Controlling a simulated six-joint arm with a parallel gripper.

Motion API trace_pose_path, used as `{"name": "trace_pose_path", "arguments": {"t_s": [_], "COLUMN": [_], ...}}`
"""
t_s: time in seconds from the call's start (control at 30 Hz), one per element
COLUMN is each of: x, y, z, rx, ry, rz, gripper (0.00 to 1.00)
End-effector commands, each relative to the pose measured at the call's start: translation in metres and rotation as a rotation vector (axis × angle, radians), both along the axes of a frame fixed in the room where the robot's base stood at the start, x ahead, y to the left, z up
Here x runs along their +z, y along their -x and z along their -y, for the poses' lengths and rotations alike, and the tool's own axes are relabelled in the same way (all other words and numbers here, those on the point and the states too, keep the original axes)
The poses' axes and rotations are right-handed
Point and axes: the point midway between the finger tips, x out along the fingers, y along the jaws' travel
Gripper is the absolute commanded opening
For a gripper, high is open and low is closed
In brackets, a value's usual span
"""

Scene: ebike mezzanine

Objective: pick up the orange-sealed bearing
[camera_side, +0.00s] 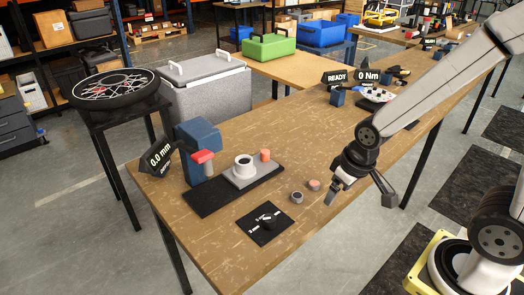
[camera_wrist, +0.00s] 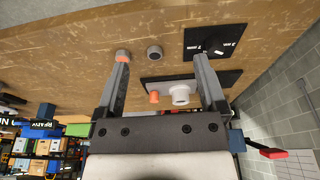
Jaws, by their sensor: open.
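A small ring-shaped part with an orange top (camera_side: 314,185), which looks like the orange-sealed bearing, lies on the wooden bench. A similar grey part (camera_side: 297,197) lies beside it, a little apart. In the wrist view the orange-topped part (camera_wrist: 122,54) is partly behind the left fingertip, and the grey part (camera_wrist: 154,52) shows between the fingers. My gripper (camera_wrist: 161,62) is open, with nothing held between its fingers. In the side view my gripper (camera_side: 357,192) is above the bench, to the right of the orange-topped part.
A blue press (camera_side: 197,150) with a red handle stands on a black base. Its grey plate (camera_side: 240,180) carries a white collar (camera_side: 244,164) and an orange cylinder (camera_side: 265,155). A black dial mat (camera_side: 262,228) lies in front. Bare bench lies right of the small parts.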

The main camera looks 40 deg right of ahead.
Motion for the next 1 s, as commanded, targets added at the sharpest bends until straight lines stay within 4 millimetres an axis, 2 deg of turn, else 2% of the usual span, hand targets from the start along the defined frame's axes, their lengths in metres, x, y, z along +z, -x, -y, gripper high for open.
{"name": "trace_pose_path", "arguments": {"t_s": [0.17, 0.37, 0.7, 1.0], "x": [-0.001, -0.01, -0.04, -0.059], "y": [0.0, 0.004, 0.013, 0.001], "z": [0.001, 0.008, 0.022, 0.032], "rx": [-0.016, -0.144, -0.654, -1.142], "ry": [-0.006, -0.059, -0.311, -0.628], "rz": [-0.008, -0.07, -0.295, -0.462], "gripper": [0.9, 0.9, 0.9, 0.9]}}
